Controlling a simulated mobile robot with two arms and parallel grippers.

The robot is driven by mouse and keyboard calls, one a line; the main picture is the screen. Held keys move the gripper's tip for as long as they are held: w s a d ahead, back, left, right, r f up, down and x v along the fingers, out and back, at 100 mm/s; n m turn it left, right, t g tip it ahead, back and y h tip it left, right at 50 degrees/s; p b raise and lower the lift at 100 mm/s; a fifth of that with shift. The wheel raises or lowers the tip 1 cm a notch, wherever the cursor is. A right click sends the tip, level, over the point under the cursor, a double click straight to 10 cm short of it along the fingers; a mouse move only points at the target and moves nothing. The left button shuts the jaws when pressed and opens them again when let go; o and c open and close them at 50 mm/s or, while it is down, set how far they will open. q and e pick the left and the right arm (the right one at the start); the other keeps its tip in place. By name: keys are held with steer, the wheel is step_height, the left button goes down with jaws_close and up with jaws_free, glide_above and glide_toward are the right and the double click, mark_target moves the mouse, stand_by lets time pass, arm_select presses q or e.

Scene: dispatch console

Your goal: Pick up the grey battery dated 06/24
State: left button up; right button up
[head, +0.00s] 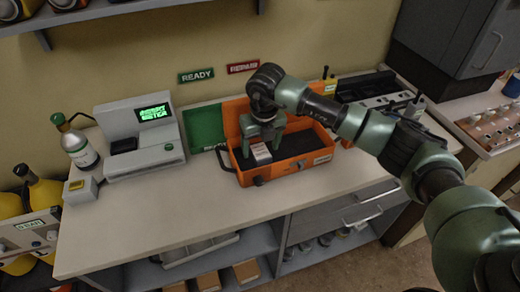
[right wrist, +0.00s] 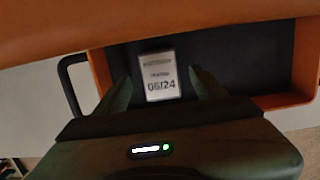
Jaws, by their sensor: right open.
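The grey battery (right wrist: 158,76) with the printed date 06/24 shows in the right wrist view, in the orange case (right wrist: 306,58) with a dark floor. In the head view the battery's pale label (head: 261,153) shows just under my right gripper (head: 262,146). My right gripper also shows in the right wrist view (right wrist: 160,92), open, with one finger on each side of the battery. Whether the fingers touch it cannot be told. The orange case (head: 312,168) stands on the counter. My left gripper is in neither view.
A grey device with a green screen (head: 142,140) and a gas bottle (head: 75,143) stand left on the counter (head: 150,215). A charger-like unit (head: 375,93) stands right. The counter's front left is clear.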

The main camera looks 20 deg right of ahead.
steer(key=shift+w+f, duration=0.15)
steer(key=shift+f, duration=0.55)
steer(key=c, duration=1.4)
jaws_close()
steer(key=shift+r, duration=0.1)
